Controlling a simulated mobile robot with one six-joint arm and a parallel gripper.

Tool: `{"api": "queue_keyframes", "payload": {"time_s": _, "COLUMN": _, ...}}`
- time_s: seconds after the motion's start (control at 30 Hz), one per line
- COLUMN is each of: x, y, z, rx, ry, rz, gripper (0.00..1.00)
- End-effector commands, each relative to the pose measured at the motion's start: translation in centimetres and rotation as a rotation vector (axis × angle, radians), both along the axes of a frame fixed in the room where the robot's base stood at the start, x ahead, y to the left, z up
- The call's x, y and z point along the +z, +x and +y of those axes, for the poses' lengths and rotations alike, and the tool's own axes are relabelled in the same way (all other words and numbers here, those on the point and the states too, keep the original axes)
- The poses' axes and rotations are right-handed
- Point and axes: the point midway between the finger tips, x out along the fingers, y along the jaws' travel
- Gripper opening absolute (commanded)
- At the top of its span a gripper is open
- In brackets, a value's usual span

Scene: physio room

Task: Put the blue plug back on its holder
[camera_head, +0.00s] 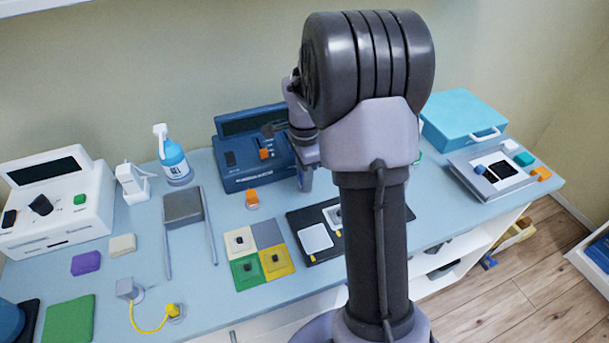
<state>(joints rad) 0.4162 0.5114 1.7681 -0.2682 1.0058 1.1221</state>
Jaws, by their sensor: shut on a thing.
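My gripper (304,180) is at the back middle of the table, pointing down just right of the dark blue device. It is small in view and partly covered by my own arm. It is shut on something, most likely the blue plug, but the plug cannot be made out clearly. The plug's holder is not clearly visible; the area below and right of the gripper is partly hidden by my arm. An orange plug (252,197) stands on a small pale base to the left of the gripper.
The dark blue device (238,178) stands close left of my gripper. A spray bottle (174,162), a white device (75,225) and a grey plug with yellow cord (126,289) are left. Coloured tiles (243,272) and a black tray (302,238) lie in front. A turquoise case (460,115) stands right.

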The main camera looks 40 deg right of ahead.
Motion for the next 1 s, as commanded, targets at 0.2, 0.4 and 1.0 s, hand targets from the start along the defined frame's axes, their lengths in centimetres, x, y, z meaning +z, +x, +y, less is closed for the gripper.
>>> {"api": "queue_keyframes", "payload": {"time_s": 0.2, "x": -0.39, "y": -0.01, "z": 0.00, "rx": 0.000, "ry": 0.000, "rz": 0.000, "gripper": 0.01}}
{"api": "queue_keyframes", "payload": {"time_s": 0.4, "x": -0.69, "y": -0.01, "z": 0.00, "rx": 0.000, "ry": 0.000, "rz": 0.000, "gripper": 0.01}}
{"api": "queue_keyframes", "payload": {"time_s": 1.0, "x": -0.94, "y": -0.01, "z": 0.00, "rx": 0.000, "ry": 0.000, "rz": 0.000, "gripper": 0.27}}
